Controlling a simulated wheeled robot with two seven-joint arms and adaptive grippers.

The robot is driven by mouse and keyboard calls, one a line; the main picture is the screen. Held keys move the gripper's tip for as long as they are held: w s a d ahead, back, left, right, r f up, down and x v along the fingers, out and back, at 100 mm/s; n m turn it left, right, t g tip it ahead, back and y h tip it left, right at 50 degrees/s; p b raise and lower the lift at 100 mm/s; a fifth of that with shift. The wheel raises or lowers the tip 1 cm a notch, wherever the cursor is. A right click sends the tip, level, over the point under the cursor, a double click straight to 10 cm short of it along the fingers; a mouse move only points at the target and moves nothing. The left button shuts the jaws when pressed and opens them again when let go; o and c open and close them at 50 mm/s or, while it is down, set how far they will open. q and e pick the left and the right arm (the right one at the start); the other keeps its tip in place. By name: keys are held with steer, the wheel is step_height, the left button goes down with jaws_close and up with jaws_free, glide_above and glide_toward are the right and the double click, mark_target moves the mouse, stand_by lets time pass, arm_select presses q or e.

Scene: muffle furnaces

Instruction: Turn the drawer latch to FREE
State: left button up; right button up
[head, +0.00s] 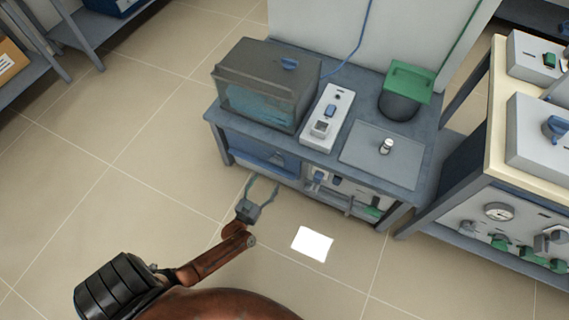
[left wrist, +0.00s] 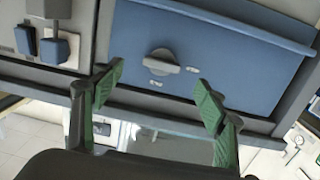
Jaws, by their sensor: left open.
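The drawer latch (left wrist: 162,61) is a grey round knob with a raised bar on the blue drawer front (left wrist: 225,60). In the left wrist view its bar lies nearly level, tilted slightly down to the right. Two small pale labels (left wrist: 159,83) sit beside it, too small to read. The drawer front also shows in the head view (head: 250,149), under the bench top. My left gripper (head: 263,183) is open and empty in front of the drawer. In the left wrist view its green-padded fingers (left wrist: 159,88) are apart, below and either side of the knob, not visibly touching it. My right gripper is out of view.
The bench (head: 325,157) carries a glass-fronted box (head: 262,85), a white switch unit (head: 328,117) and a grey plate (head: 365,155). Switches and panels sit right of the drawer. Another bench with gauges stands at the right. A white sheet (head: 312,244) lies on the otherwise open floor.

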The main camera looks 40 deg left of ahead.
mark_target(276, 163)
arm_select(q)
steer(key=shift+n+t+y, duration=0.3)
steer(key=shift+n+y, duration=0.1)
steer(key=b+x, duration=0.1)
steer(key=x, duration=0.1)
steer(key=b+x, duration=0.1)
steer(key=x, duration=0.2)
steer(key=b+x, duration=0.1)
steer(key=x, duration=0.2)
steer(key=shift+w+a+r, duration=0.1)
steer(key=shift+w+r, duration=0.1)
steer(key=shift+r, duration=0.15)
steer(key=shift+w+a+r+b, duration=0.15)
steer(key=shift+w+b, duration=0.15)
steer(key=shift+w, duration=0.25)
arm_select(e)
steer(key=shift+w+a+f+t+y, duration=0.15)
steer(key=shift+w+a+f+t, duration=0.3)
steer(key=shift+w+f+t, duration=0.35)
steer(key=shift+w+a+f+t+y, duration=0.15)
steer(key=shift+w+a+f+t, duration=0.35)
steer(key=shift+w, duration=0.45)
arm_select(q)
steer(key=shift+c, duration=0.5)
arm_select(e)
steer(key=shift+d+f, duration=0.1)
arm_select(q)
steer(key=c, duration=1.1)
steer(key=shift+o, duration=0.2)
